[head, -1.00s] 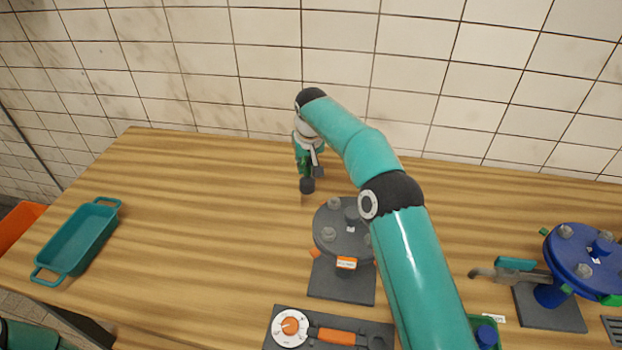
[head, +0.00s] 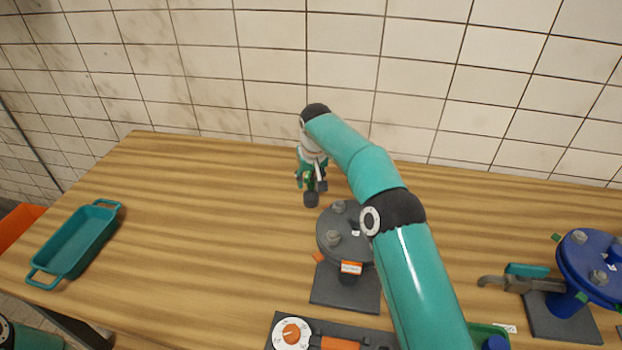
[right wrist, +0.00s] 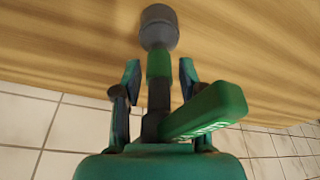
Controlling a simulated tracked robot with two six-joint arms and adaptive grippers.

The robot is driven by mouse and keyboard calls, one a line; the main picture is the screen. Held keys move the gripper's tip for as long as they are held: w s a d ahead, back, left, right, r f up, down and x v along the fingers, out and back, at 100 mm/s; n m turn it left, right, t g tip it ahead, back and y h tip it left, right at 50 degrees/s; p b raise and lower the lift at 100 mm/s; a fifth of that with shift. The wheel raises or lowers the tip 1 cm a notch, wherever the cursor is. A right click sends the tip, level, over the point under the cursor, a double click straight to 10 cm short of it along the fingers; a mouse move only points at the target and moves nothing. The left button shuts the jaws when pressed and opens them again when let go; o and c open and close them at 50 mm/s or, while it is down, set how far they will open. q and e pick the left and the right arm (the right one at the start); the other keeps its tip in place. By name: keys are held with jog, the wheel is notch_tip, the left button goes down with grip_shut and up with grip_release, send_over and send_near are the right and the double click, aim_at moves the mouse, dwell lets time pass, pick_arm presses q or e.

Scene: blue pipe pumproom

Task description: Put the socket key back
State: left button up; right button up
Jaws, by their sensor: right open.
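The socket key has a dark grey socket (right wrist: 158,28), a green collar and a green handle (right wrist: 207,110) that sticks out sideways to the right in the right wrist view. My right gripper (right wrist: 160,74) is open, with one finger on each side of the key's collar and a visible gap to each. In the head view my right gripper (head: 312,182) is over the back middle of the table, and the socket (head: 311,199) points down below it. I cannot tell whether the socket touches the table. My left gripper is out of view.
A dark grey flange (head: 345,290) on a stand is just in front of the right gripper. A blue flange (head: 590,270) with a pipe wrench (head: 520,284) is at right. A dial (head: 292,334) lies at the front. A teal tray (head: 75,240) is at left; the table between is clear.

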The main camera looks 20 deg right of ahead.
jog(key=shift+r, duration=0.1)
jog(key=v, duration=1.2)
